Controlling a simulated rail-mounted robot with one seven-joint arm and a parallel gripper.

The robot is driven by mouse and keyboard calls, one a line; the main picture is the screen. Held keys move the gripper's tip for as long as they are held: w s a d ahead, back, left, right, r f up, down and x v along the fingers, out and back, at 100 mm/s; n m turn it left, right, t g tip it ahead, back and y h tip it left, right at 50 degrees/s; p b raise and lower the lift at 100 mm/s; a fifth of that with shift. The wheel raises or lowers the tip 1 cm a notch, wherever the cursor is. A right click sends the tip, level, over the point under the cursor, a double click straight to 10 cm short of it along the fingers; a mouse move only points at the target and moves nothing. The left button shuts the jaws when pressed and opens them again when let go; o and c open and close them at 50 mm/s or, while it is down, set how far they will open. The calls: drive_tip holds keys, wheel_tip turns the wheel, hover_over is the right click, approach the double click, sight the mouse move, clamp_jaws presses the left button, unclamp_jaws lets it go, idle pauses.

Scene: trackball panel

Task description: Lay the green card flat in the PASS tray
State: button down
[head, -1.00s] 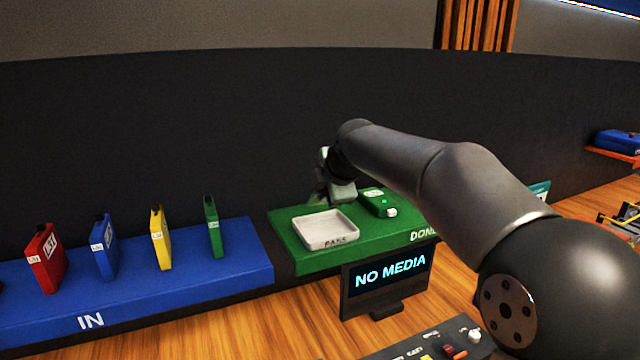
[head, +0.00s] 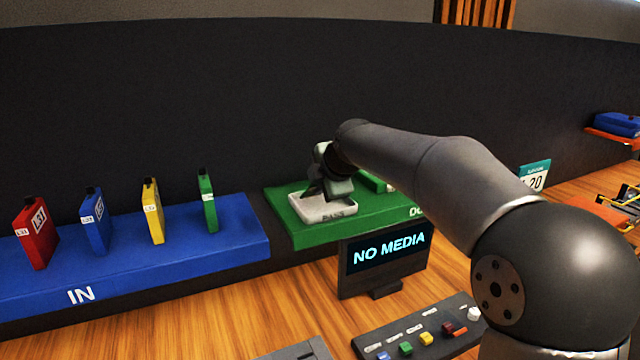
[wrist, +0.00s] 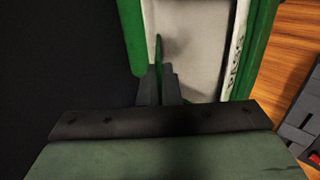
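The white PASS tray (head: 342,208) sits on the green DONE ledge (head: 305,236). My gripper (head: 316,192) is low over the tray's left part, fingers pointing down. In the wrist view, the gripper fingers (wrist: 160,88) are close together around a thin green card (wrist: 158,52), seen edge-on and standing upright. The pale tray floor (wrist: 195,45) lies beneath and around it. I cannot tell whether the card touches the tray floor. In the head view the card cannot be made out behind the dark fingers.
A blue IN ledge (head: 150,277) on the left holds upright red (head: 37,232), blue (head: 94,222), yellow (head: 153,212) and green (head: 208,202) cartridges. A green block (head: 372,182) sits right of the tray, partly hidden by my gripper. A NO MEDIA screen (head: 388,256) stands in front.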

drive_tip(key=shift+f, duration=0.1)
drive_tip(key=c, duration=1.6)
unclamp_jaws()
drive_tip(key=shift+o, duration=0.2)
drive_tip(key=shift+s, duration=0.1)
drive_tip(key=b+v, duration=0.3)
drive_tip(key=v, duration=1.4)
drive_tip(key=shift+r+b, duration=0.2)
drive_tip(key=shift+b, duration=0.2)
drive_tip(key=s+d+f+m+g+h, duration=0.1)
drive_tip(key=s+d+f+m, duration=0.3)
drive_tip(key=s+f+m, duration=0.4)
drive_tip(key=s+d+f+m+g+h, duration=0.2)
drive_tip(key=s+d+f+m+g, duration=0.2)
drive_tip(key=s+f+m, duration=0.3)
drive_tip(key=s+d+f+m+g+h, duration=0.1)
drive_tip(key=s+d+f+m, duration=0.5)
drive_tip(key=s+f, duration=0.7)
wheel_tip(320, 180, down, 8)
drive_tip(key=m+g, duration=0.1)
drive_tip(key=m, duration=0.1)
drive_tip(key=shift+s+r+m+g, duration=0.15)
drive_tip(key=shift+s+m+g, duration=0.15)
